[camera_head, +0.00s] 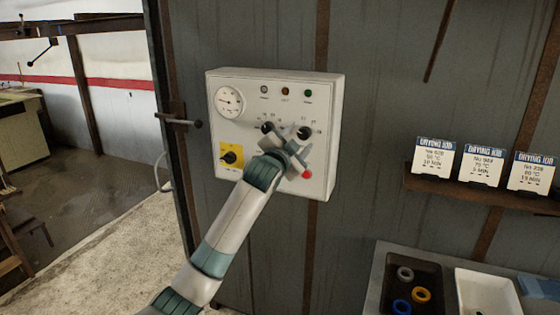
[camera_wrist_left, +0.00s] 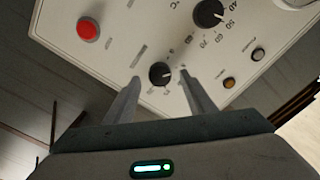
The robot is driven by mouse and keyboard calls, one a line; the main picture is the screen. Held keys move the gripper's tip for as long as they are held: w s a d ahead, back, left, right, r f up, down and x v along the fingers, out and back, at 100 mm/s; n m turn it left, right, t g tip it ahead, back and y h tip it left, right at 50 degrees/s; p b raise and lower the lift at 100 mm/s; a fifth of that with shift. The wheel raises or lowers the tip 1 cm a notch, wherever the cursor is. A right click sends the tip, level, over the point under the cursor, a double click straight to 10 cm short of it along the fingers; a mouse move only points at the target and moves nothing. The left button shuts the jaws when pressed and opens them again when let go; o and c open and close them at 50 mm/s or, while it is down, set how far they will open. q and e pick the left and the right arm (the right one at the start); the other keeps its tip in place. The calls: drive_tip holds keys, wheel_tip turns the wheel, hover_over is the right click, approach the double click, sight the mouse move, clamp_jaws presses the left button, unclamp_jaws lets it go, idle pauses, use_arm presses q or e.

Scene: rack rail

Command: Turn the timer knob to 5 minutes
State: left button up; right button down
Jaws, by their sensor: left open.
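The timer knob (camera_head: 304,132) is a small black knob on the right of the white control panel (camera_head: 225,172). In the left wrist view the timer knob (camera_wrist_left: 160,73) sits between my two fingertips, with a gap on each side. My left gripper (camera_head: 293,148) is open in front of the panel, just below the knob in the head view. I cannot tell whether the fingers reach around the knob in depth. The knob's pointer setting is too small to read surely. My right gripper is not in view.
A larger temperature knob (camera_wrist_left: 208,13) is beside the timer knob. Job cards (camera_head: 483,163) stand on a shelf at right, above trays with rings.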

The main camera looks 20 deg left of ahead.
use_arm(q)
drive_tip(key=s+b, duration=0.5)
drive_tip(key=s, duration=1)
drive_tip(key=shift+s+a, duration=0.25)
drive_tip(key=shift+a, duration=0.05)
drive_tip(key=shift+f, duration=0.1)
